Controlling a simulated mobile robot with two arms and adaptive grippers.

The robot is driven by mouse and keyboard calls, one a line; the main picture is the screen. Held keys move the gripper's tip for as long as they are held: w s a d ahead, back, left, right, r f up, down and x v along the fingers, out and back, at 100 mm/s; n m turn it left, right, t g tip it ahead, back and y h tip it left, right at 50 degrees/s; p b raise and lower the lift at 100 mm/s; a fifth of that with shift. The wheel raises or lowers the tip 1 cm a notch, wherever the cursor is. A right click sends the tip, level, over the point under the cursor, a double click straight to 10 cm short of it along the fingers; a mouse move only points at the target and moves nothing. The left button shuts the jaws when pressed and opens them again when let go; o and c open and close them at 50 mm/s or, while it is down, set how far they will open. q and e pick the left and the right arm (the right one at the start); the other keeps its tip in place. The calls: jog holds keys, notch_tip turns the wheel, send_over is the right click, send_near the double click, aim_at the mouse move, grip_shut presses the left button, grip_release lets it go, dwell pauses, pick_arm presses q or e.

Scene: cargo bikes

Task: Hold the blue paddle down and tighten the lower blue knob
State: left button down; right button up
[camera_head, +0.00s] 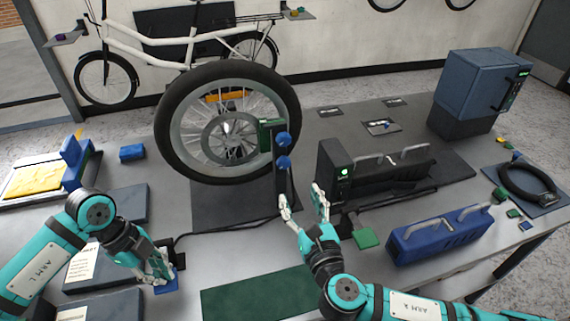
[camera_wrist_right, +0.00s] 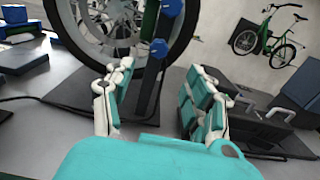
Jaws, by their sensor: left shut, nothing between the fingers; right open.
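The lower blue knob (camera_head: 283,163) sits on the upright dark post beside the wheel, just below the upper blue knob (camera_head: 283,139). In the right wrist view the lower knob (camera_wrist_right: 158,48) shows ahead of my fingers, with the upper knob (camera_wrist_right: 172,8) at the top edge. My right gripper (camera_head: 303,203) is open and empty, below and slightly right of the lower knob, apart from it. My left gripper (camera_head: 160,272) is shut at the blue paddle (camera_head: 172,286), which it partly hides. I cannot tell how far the paddle is pressed.
The spoked wheel (camera_head: 170,115) stands behind the post. A black unit with a green light (camera_head: 343,172) stands close right of my right gripper. A blue handled case (camera_head: 440,238) lies at the right. A green mat (camera_head: 258,295) lies in front.

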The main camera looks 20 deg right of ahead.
aim_at(285, 165)
jog(key=w, duration=1.2)
grip_shut()
